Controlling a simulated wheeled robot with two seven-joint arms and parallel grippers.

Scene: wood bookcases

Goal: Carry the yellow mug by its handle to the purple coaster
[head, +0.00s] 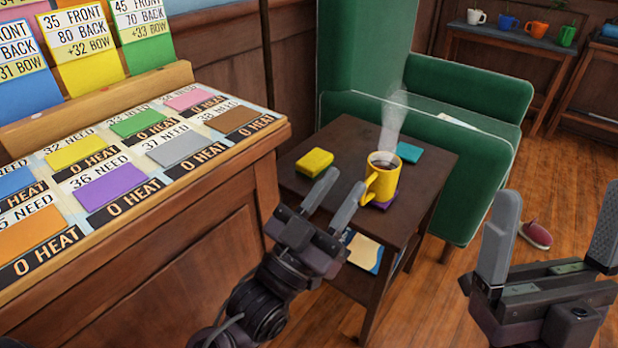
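The yellow mug (385,181) stands upright and steaming on a dark side table (424,174), with dark liquid inside. Its handle (369,187) points left and toward me. The purple coaster (382,204) shows at the mug's base, mostly hidden by it; the mug appears to be on it, but I cannot tell how fully. My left gripper (347,178) is open and empty, just left of the handle, with its right fingertip close to it. I see no grip on the handle. My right gripper (560,190) is open and empty at the right, away from the table.
A yellow block (314,162) and a teal coaster (409,152) lie on the same table. A green armchair (470,120) stands behind it. A wooden counter with coloured cards (110,188) fills the left. Several mugs (538,28) stand on a far shelf. A red shoe (535,234) lies on the floor.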

